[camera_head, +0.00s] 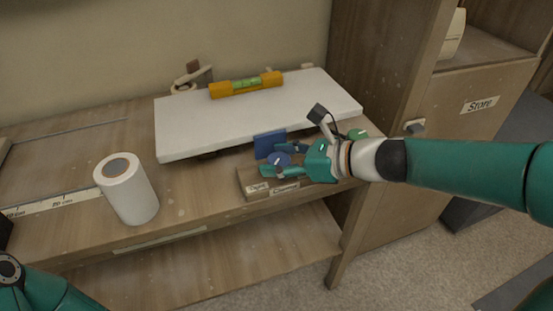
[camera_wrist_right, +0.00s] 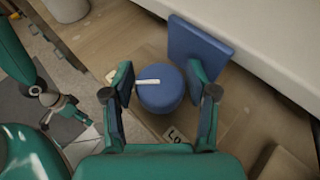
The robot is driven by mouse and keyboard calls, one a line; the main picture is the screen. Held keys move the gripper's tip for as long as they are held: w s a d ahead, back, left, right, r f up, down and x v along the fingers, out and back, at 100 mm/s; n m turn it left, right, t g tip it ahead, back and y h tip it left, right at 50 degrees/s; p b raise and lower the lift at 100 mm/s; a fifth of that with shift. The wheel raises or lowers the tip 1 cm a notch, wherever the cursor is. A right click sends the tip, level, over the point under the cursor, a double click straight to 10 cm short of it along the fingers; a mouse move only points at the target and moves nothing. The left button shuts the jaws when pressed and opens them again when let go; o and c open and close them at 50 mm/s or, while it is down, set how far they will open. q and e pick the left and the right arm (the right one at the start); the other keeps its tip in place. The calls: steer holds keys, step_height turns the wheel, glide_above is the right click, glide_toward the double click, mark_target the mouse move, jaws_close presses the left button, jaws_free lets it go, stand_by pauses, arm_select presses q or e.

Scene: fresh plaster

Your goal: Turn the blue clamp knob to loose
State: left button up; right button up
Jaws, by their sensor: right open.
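The blue clamp knob (camera_wrist_right: 160,88) is round, with a white line across its top that lies nearly level in the right wrist view. A blue upright plate (camera_wrist_right: 200,48) stands just behind it. My right gripper (camera_wrist_right: 160,84) is open, with one finger on either side of the knob; a gap shows at the left finger, and contact at the right is unclear. In the head view the knob (camera_head: 280,159) is partly hidden by the right gripper (camera_head: 274,161). Part of my left arm (camera_head: 45,292) shows at lower left; what seems its gripper (camera_wrist_right: 62,108) is small in the wrist view.
The knob's wooden base (camera_head: 254,190) carries small labels, one hard to read. A white board (camera_head: 190,134) lies behind, with an orange spirit level (camera_head: 246,84) on it. A white roll (camera_head: 128,192) stands at left. A cabinet marked Store (camera_head: 480,104) is at right.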

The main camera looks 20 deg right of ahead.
steer(key=shift+c, duration=0.3)
steer(key=c, duration=0.8)
steer(key=shift+a, duration=0.1)
steer(key=shift+r+n+g+y+p, duration=0.1)
steer(key=shift+n+g+y+p, duration=0.45)
steer(key=shift+p, duration=0.55)
steer(key=n+g+y+p, duration=0.1)
steer(key=n+g+p, duration=0.2)
steer(key=p, duration=0.1)
steer(key=n+g+y+p, duration=0.1)
steer(key=n+g+p, duration=0.2)
steer(key=g+p, duration=0.1)
steer(key=shift+r+n+y+p, duration=0.1)
steer(key=shift+n+y+p, duration=0.2)
steer(key=shift+p, duration=0.45)
steer(key=shift+f+n+g+p, duration=0.2)
steer(key=shift+n+g+p, duration=1.2)
steer(key=shift+g, duration=0.15)
steer(key=shift+d, duration=0.2)
